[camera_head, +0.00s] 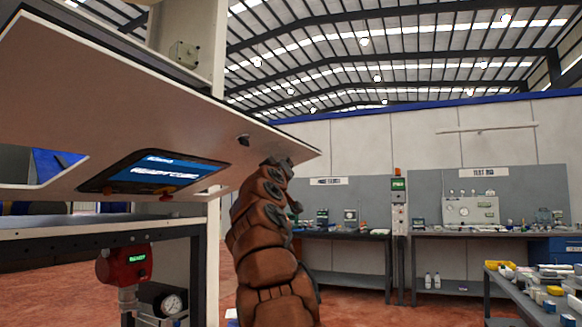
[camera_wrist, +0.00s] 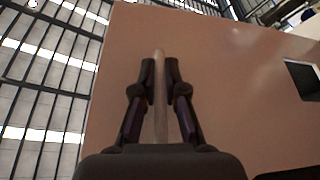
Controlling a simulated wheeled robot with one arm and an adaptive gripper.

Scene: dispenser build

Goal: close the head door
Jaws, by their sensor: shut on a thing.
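The head door (camera_head: 120,95) is a broad pale panel at the upper left of the head view. It is raised and tilted, with a lit screen (camera_head: 155,172) set in it. In the wrist view the door (camera_wrist: 235,75) fills most of the picture behind my gripper. My gripper (camera_head: 278,163) is at the door's underside near its right corner. In the wrist view both fingers of my gripper (camera_wrist: 160,85) are shut on a thin pale upright bar (camera_wrist: 160,65), which looks like the door's handle. My brown arm hides part of the view below the door.
Workbenches (camera_head: 485,236) line the back wall, and a cluttered table (camera_head: 535,290) stands at lower right. Floor between the arm and that table is open.

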